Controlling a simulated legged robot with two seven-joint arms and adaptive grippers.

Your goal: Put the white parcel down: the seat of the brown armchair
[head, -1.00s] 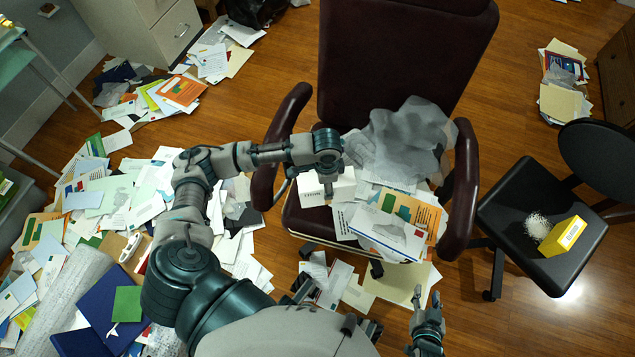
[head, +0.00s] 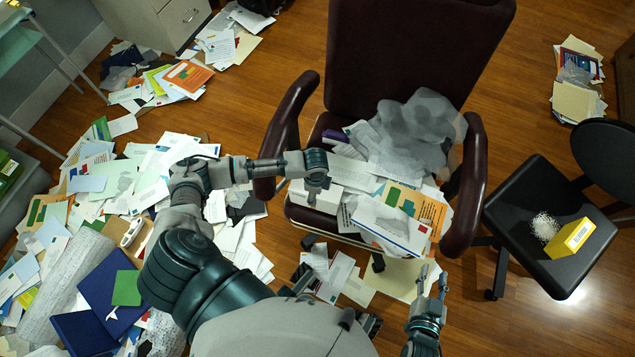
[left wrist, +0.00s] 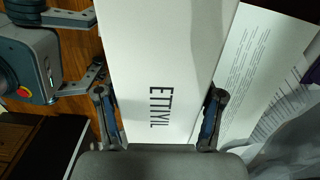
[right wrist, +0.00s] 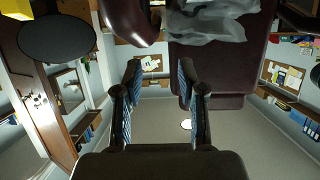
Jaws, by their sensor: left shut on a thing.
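The white parcel (head: 318,199) is at the left front of the seat (head: 305,219) of the brown armchair (head: 400,45), near its left armrest. My left gripper (head: 312,192) reaches it from above. In the left wrist view my left gripper (left wrist: 160,118) has a finger on each side of the parcel (left wrist: 150,45), which carries dark lettering. Whether the parcel's underside touches the seat is hidden. My right gripper (head: 433,279) is empty, in front of the armchair at right; in the right wrist view its fingers (right wrist: 161,75) stand apart.
Papers and envelopes (head: 395,222), with a grey translucent bag (head: 420,125), cover the seat's middle and right. Papers (head: 110,190) litter the floor at left. A black chair (head: 530,230) with a yellow box (head: 582,238) stands at right. Wooden floor between the chairs is clear.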

